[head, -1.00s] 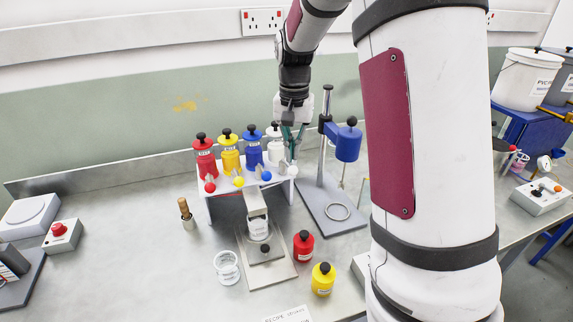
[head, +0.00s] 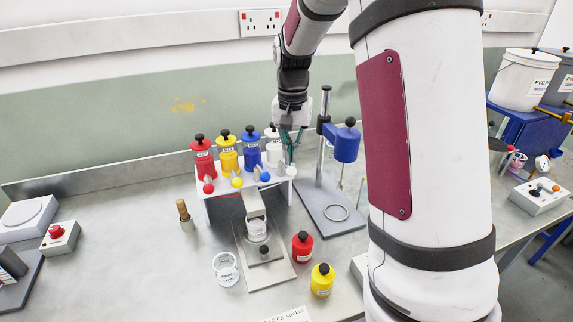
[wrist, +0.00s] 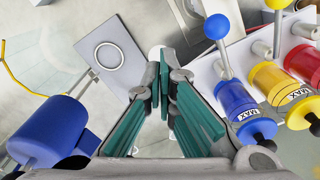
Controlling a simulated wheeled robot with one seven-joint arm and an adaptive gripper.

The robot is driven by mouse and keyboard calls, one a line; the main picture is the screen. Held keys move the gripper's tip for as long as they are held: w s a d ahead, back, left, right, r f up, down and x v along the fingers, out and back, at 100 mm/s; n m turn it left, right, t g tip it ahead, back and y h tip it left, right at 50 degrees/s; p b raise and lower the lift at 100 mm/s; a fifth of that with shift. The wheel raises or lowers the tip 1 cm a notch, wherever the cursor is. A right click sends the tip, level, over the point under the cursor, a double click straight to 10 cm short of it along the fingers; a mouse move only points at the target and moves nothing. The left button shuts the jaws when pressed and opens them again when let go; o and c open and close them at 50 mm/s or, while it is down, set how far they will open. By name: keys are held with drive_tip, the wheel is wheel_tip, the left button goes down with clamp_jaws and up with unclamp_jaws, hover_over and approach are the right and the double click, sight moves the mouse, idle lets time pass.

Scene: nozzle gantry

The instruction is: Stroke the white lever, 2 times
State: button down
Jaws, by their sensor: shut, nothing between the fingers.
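The white lever (head: 292,171) has a white ball end at the right end of the row of levers on the white gantry. The white bottle (head: 273,150) stands behind it, partly hidden by my gripper. My gripper (head: 289,160) is shut and empty, pointing down just above and behind the white ball in the head view. In the wrist view, the green-padded fingers (wrist: 164,85) cover most of the white lever, and a bit of white ball (wrist: 156,52) shows past their tips. I cannot tell whether they touch.
Red, yellow and blue levers with bottles sit left of the white one; the blue ball (head: 265,177) is nearest. A stand with a blue head (head: 346,145) rises close on the right. A beaker (head: 257,229) sits under the nozzle.

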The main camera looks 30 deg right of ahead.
sight(291, 170)
idle(0.5)
drive_tip(key=shift+f+b, duration=0.9)
drive_tip(key=shift+f, duration=2.3)
drive_tip(key=shift+r+p, duration=1.35)
drive_tip(key=shift+r, duration=1.9)
drive_tip(key=shift+f, duration=0.15)
